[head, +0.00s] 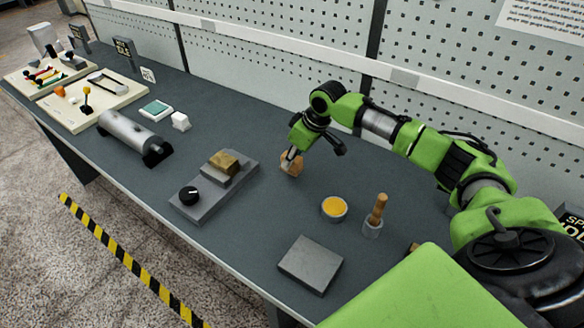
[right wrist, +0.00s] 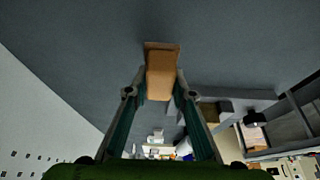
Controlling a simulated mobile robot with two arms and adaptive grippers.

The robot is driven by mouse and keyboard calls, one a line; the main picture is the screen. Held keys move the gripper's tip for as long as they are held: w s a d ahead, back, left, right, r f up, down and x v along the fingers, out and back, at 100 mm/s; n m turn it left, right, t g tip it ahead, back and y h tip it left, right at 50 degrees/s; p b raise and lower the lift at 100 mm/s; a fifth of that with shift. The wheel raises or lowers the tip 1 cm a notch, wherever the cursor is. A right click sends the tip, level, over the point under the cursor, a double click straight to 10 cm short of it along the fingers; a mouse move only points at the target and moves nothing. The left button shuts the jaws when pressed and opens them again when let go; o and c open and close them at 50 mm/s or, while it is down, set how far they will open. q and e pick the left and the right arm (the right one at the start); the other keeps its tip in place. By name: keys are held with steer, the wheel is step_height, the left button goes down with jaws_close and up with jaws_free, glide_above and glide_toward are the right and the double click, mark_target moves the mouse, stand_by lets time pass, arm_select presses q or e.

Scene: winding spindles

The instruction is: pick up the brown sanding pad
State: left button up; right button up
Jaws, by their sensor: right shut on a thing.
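The brown sanding pad (head: 291,163) is a small tan-brown block near the middle of the grey bench. My right gripper (head: 288,158) reaches down over it and is shut on it. In the right wrist view the pad (right wrist: 161,76) sits between the two fingertips, touched from both sides. Its far end shows darker. I cannot tell whether its underside touches the bench or is slightly above it. My left gripper is not in view.
A grey device (head: 205,202) with a black knob and a yellowish block stands left of the pad. A bowl of yellow material (head: 334,208), a wooden-handled tool in a cup (head: 375,215) and a grey slab (head: 310,265) are nearer. A metal cylinder (head: 128,133) lies farther left.

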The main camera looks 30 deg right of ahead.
steer(key=s+a+r+b, duration=0.2)
steer(key=s+a+r, duration=0.6)
steer(key=s, duration=0.3)
steer(key=shift+a+r+b, duration=0.4)
steer(key=shift+r, duration=0.5)
